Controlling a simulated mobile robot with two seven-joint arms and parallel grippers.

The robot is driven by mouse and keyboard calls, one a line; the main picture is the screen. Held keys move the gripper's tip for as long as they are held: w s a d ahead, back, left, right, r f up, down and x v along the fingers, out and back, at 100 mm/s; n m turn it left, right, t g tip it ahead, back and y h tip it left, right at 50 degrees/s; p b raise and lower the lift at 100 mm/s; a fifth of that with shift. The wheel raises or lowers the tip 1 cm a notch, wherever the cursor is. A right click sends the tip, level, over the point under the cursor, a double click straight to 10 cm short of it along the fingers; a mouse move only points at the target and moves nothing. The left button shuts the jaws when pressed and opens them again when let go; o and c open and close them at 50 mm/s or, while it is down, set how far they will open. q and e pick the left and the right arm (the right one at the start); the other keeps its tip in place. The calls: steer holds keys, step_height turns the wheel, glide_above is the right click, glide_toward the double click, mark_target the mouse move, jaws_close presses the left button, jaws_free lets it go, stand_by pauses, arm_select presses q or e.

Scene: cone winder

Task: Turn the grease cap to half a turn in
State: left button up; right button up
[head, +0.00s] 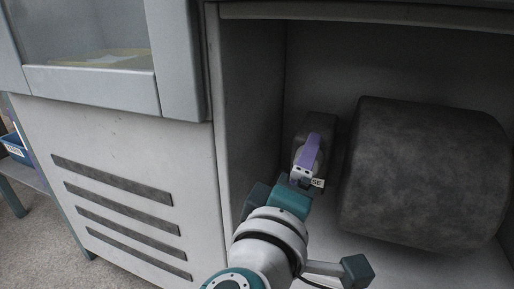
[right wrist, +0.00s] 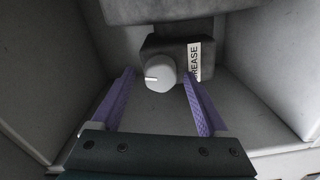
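The grease cap (right wrist: 161,73) is a pale round knob on a dark grey block (right wrist: 180,47) in the right wrist view. A short white mark on the cap points left. A white GREASE label (right wrist: 194,62) is on the block beside it. My right gripper (right wrist: 158,75) is open, with one purple finger on each side of the cap and a visible gap on both sides. In the head view my right gripper (head: 307,155) reaches into the bay in front of the block (head: 318,124) and largely hides the cap. My left gripper is not in view.
A large dark drum (head: 425,175) fills the right of the bay, close beside my right gripper. The bay's left wall (head: 247,100) is on the other side. A vented panel (head: 120,190) and a window (head: 85,40) are further left. A blue bin (head: 17,150) stands at the far left.

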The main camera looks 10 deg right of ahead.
jaws_close()
steer(key=p, duration=0.1)
steer(key=m+p, duration=0.1)
steer(key=p, duration=0.1)
steer(key=shift+r+m, duration=0.25)
steer(key=shift+m, duration=0.05)
stand_by(0.5)
steer(key=shift+o, duration=0.2)
jaws_free()
steer(key=shift+f, duration=0.15)
